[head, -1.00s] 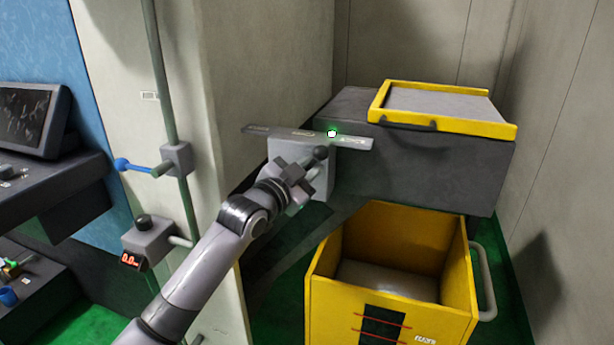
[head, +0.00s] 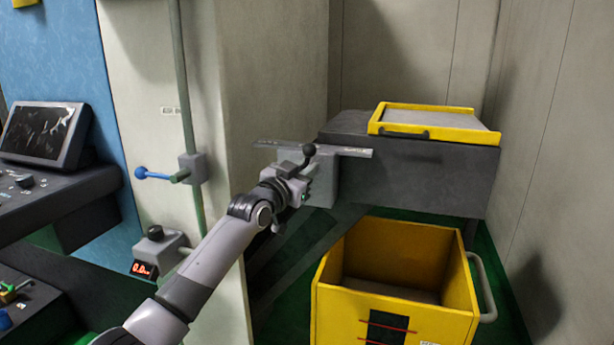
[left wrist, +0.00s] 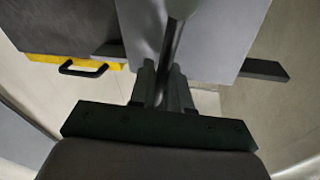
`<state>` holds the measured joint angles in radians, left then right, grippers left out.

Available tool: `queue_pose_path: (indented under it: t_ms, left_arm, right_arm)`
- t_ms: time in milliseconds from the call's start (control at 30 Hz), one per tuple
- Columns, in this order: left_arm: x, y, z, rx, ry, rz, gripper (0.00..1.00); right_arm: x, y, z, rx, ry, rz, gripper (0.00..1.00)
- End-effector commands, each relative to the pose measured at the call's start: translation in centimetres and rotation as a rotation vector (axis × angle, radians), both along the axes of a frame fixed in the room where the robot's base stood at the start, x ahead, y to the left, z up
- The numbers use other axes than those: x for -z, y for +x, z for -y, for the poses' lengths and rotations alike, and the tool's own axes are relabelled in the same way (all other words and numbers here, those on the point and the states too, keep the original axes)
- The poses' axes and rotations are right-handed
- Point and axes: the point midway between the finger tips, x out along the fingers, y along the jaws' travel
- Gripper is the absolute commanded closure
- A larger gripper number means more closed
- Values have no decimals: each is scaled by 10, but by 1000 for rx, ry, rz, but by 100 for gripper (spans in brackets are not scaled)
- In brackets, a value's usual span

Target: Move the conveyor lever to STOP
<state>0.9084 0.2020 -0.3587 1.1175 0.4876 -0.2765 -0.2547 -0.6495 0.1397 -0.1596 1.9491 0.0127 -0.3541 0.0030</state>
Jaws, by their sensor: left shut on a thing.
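The conveyor lever has a dark ball knob (head: 309,150) on a short rod. It stands at a grey housing box (head: 322,185) under a flat label plate (head: 345,152), whose lettering is too small to read. My left gripper (head: 294,171) is shut on the lever's rod just below the knob. In the left wrist view the rod (left wrist: 170,55) runs between the two fingers of my left gripper (left wrist: 163,82), with the knob at the top edge. The gripper hides the lower rod in the head view. My right gripper is not in view.
A dark conveyor body (head: 440,170) with a yellow-framed tray (head: 475,131) is behind and right of the lever. A yellow bin (head: 335,300) stands below. A pillar (head: 275,80), a blue-handled valve (head: 155,174) and a control console (head: 75,205) are to the left.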

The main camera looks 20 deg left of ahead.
Motion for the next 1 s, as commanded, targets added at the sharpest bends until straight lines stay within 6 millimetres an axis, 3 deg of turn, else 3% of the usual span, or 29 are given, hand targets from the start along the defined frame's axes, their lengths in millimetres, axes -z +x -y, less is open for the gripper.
queue_pose_path:
  t_ms: [400,933,967,1000]
  left_arm:
    - [0,1,-14,-2,-185,-7,100]
    - [-1,1,-16,-1,-208,-9,100]
    - [-1,1,-16,-1,-207,-9,80]
    - [-1,1,-16,-1,-207,-9,67]
  right_arm:
    - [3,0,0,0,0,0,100]
    - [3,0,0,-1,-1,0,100]
    - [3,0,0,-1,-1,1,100]
    - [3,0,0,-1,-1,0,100]
